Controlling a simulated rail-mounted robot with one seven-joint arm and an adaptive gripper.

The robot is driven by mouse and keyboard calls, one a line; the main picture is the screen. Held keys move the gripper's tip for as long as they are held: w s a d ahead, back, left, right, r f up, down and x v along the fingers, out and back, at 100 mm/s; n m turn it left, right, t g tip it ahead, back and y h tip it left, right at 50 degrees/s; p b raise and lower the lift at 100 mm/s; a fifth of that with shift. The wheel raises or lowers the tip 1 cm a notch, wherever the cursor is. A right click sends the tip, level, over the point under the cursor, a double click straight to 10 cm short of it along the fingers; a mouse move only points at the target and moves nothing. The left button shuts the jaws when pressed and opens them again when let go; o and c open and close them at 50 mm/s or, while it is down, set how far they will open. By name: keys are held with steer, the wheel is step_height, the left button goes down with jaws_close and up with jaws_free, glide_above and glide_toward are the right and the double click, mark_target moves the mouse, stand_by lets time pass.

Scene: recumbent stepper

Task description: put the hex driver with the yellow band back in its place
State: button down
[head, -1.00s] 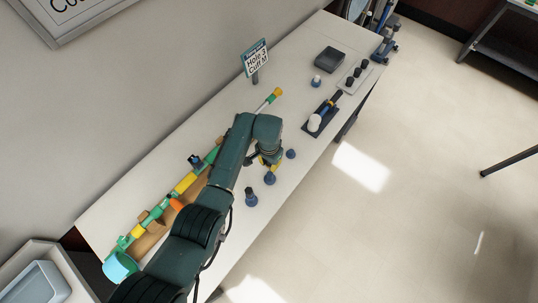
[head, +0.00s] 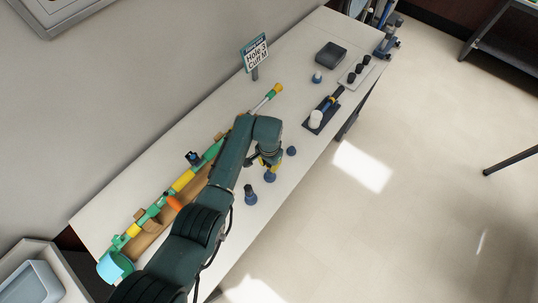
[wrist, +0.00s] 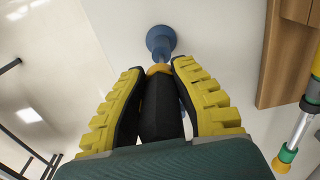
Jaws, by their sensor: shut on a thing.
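My gripper (wrist: 158,72) has yellow ribbed fingers and is shut on the black handle of the hex driver (wrist: 160,105). A yellow-orange band (wrist: 158,69) shows at the handle's end between the fingertips. A round blue stand (wrist: 160,40) lies just beyond the band, in line with the driver. I cannot tell whether the driver's tip is inside it. In the head view my gripper (head: 267,163) is low over the table's front side, mostly hidden by my arm, with a blue stand (head: 270,177) right beside it.
Other blue stands (head: 250,198) (head: 291,151) are close on either side. A long green and yellow assembly (head: 183,181) lies along a wooden block (head: 150,236) at the back left. A sign (head: 256,54) reads "Hole 3 Cuff M". A dark tray (head: 319,125) is farther right.

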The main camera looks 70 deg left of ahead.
steer(key=shift+f+b, duration=1.9)
steer(key=shift+f, duration=0.55)
steer(key=c, duration=0.9)
jaws_free()
steer(key=shift+c, duration=0.2)
step_height(320, 180, up, 12)
